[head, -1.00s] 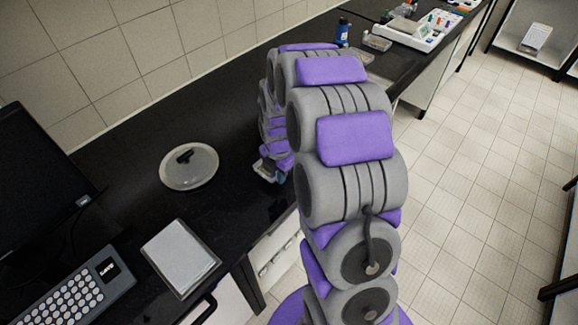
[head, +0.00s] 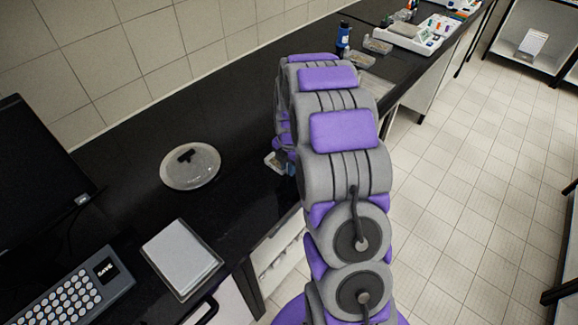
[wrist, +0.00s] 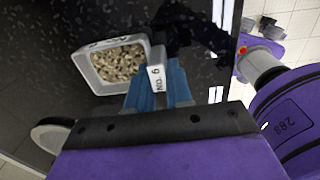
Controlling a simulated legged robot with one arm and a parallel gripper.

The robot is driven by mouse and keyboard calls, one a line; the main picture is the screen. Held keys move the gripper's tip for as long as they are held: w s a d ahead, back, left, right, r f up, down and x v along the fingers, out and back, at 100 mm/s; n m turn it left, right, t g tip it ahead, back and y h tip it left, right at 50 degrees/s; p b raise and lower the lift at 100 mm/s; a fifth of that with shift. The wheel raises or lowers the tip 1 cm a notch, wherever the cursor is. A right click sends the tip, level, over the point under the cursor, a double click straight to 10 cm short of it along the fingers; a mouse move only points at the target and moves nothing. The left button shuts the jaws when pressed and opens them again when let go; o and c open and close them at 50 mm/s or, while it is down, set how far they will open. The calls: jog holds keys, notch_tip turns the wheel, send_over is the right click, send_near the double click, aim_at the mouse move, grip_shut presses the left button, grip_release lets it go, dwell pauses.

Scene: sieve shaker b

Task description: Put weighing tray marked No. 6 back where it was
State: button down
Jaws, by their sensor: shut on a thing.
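The weighing tray marked No. 6 (wrist: 92,76) is a square white tray filled with pale brown grains. Its label tab (wrist: 157,76) reads "No. 6" in the wrist view. My gripper (wrist: 158,88) has blue fingers, and they are shut on that tab. The tray appears held over the black counter; its exact height is hard to tell.
The black counter (head: 130,165) runs to the back right. A round lid with a dark handle (head: 190,166) lies to the left. A flat grey device (head: 181,258) and a keypad (head: 70,300) are in front. A blue bottle (head: 343,37) and small trays (head: 377,46) stand farther back.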

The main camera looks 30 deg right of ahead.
jog(key=shift+d+f, duration=0.1)
jog(key=shift+f, duration=0.05)
jog(key=c, duration=1)
grip_release()
jog(key=shift+d, duration=0.5)
jog(key=shift+c, duration=0.2)
jog(key=shift+a, duration=0.3)
jog(key=shift+a+r, duration=0.15)
jog(key=shift+r, duration=0.35)
notch_tip(320, 180, up, 10)
jog(key=p, duration=0.2)
jog(key=s+a+r+m, duration=0.6)
jog(key=s+a+r, duration=0.1)
jog(key=s, duration=0.2)
jog(key=s+a+r+m, duration=0.1)
jog(key=s+a+m, duration=0.2)
jog(key=s, duration=0.6)
jog(key=s+a+r+m+g, duration=0.1)
jog(key=s+a+m, duration=0.2)
jog(key=s+m, duration=0.4)
jog(key=s+a+r+m+g, duration=0.1)
jog(key=s+a+m, duration=0.2)
jog(key=s, duration=0.7)
jog(key=m, duration=0.2)
jog(key=shift+s+a+r+m, duration=0.15)
jog(key=shift+s+a+m, duration=0.1)
jog(key=shift+s+m, duration=0.15)
